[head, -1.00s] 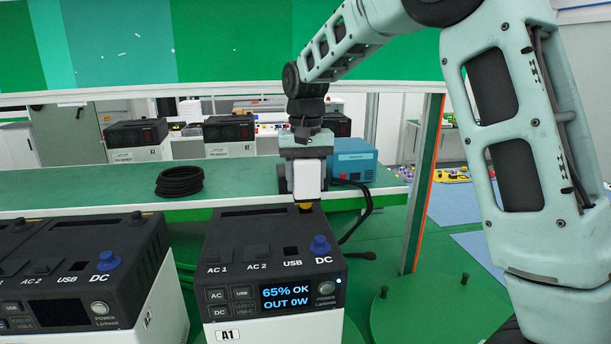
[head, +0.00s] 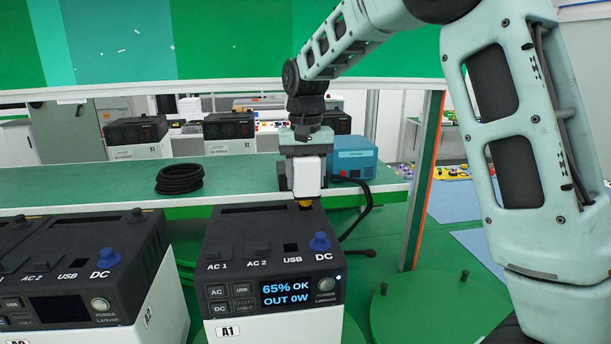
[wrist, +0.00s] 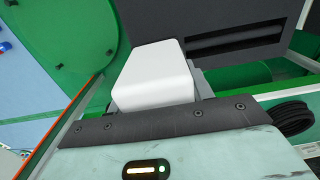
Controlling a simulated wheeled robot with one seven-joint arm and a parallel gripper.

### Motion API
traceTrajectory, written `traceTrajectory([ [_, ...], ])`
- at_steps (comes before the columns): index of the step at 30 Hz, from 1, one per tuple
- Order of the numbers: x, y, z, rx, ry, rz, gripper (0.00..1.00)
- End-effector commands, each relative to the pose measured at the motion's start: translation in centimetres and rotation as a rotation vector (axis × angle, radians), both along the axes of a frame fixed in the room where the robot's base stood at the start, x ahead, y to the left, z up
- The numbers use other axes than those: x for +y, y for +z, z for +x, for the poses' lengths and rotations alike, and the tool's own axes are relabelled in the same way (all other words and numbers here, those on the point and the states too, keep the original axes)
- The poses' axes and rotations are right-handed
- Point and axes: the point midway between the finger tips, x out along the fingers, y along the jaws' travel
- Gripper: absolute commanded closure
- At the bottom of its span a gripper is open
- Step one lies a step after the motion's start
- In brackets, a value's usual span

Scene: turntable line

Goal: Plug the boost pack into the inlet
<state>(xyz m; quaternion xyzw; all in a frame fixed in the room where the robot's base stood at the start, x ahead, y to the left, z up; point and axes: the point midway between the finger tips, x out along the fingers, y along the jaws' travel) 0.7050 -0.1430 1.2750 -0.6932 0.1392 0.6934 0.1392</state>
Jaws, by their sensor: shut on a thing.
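My gripper (head: 284,178) is shut on a white block with rounded edges, likely the boost pack (head: 308,178). It holds the block upright at the back edge of power station A1 (head: 265,230). A small yellow part (head: 305,203) shows directly under the block; I cannot tell whether it belongs to the block or to the station, or whether they touch. The inlet is not clearly visible. The A1 screen reads "65% OK, OUT 0W". In the wrist view the white block (wrist: 155,75) sits beyond the gripper body (wrist: 190,150), beside a dark slotted surface (wrist: 245,38).
A second station (head: 75,265) with a dark screen stands left of A1. Behind are a green bench (head: 100,185), a black cable coil (head: 180,179) and a blue box (head: 354,157) with dark cables nearby. A green disc with pegs (head: 425,305) lies to the right.

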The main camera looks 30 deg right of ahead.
Motion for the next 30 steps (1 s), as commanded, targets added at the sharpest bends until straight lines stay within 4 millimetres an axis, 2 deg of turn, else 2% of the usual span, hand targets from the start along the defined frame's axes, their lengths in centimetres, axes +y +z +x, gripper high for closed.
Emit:
traceTrajectory([
  [30,0.0,-1.6,0.1,-0.003,0.000,0.000,1.00],
])
